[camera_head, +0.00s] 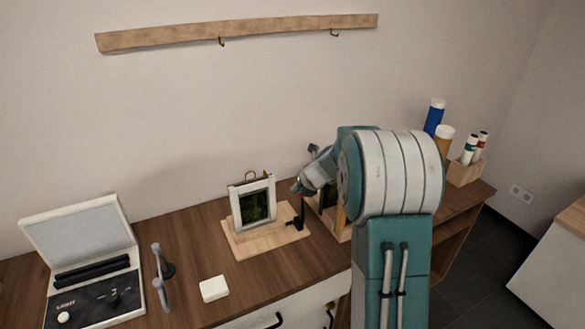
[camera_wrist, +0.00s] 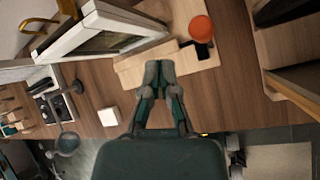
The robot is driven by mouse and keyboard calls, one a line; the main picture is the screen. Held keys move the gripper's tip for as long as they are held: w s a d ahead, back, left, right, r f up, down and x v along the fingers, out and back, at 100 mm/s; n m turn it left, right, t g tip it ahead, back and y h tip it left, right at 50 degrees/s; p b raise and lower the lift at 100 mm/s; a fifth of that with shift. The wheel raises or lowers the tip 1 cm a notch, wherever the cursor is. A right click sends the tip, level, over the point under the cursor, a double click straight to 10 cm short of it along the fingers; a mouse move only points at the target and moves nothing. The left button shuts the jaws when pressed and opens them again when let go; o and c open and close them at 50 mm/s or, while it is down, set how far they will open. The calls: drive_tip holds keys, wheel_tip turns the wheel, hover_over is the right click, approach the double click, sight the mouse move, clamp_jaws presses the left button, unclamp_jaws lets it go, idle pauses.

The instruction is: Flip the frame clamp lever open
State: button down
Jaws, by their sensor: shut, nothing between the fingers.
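The picture frame (camera_head: 253,204) stands upright on a light wooden base (camera_head: 250,243) on the table. A black clamp piece (camera_head: 298,217) sits at the base's right end. In the wrist view, the white frame (camera_wrist: 113,37) is at upper left, and an orange-red round knob (camera_wrist: 202,28) covers part of the black clamp (camera_wrist: 197,52). I take the knob for the lever's end. My gripper (camera_head: 297,187) is above the base's right side, right of the frame. In the wrist view, my gripper (camera_wrist: 159,68) is shut and empty, left of and below the knob, with a visible gap.
A light box (camera_head: 85,262) with an open lid stands at the left, beside a grey stand-like tool (camera_head: 161,275). A small white block (camera_head: 214,288) lies in front. A wooden holder (camera_head: 464,172) with tubes stands at the right. Free table lies left of the base.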

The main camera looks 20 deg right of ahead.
drive_tip(key=shift+w+d+r, duration=0.5)
drive_tip(key=shift+r, duration=0.5)
drive_tip(key=shift+w+d+r, duration=0.5)
drive_tip(key=shift+d+r, duration=0.05)
drive_tip(key=shift+r, duration=0.4)
drive_tip(key=shift+w+d+r, duration=0.5)
drive_tip(key=shift+r, duration=0.5)
drive_tip(key=s+a+r+n+g, duration=0.1)
drive_tip(key=s+a+r+n, duration=0.45)
drive_tip(key=s+n, duration=0.3)
drive_tip(key=s+a+r+n, duration=0.4)
drive_tip(key=s+a+n, duration=0.35)
drive_tip(key=n, duration=0.25)
drive_tip(key=s+a+f+n+h, duration=0.1)
drive_tip(key=s+a+n, duration=0.1)
drive_tip(key=s+n, duration=0.8)
drive_tip(key=s+a+f+n+h, duration=0.1)
drive_tip(key=s+a+n, duration=0.1)
drive_tip(key=s+n, duration=0.9)
drive_tip(key=shift+s+f+g, duration=0.3)
drive_tip(key=shift+s+g, duration=0.1)
drive_tip(key=shift+s, duration=0.1)
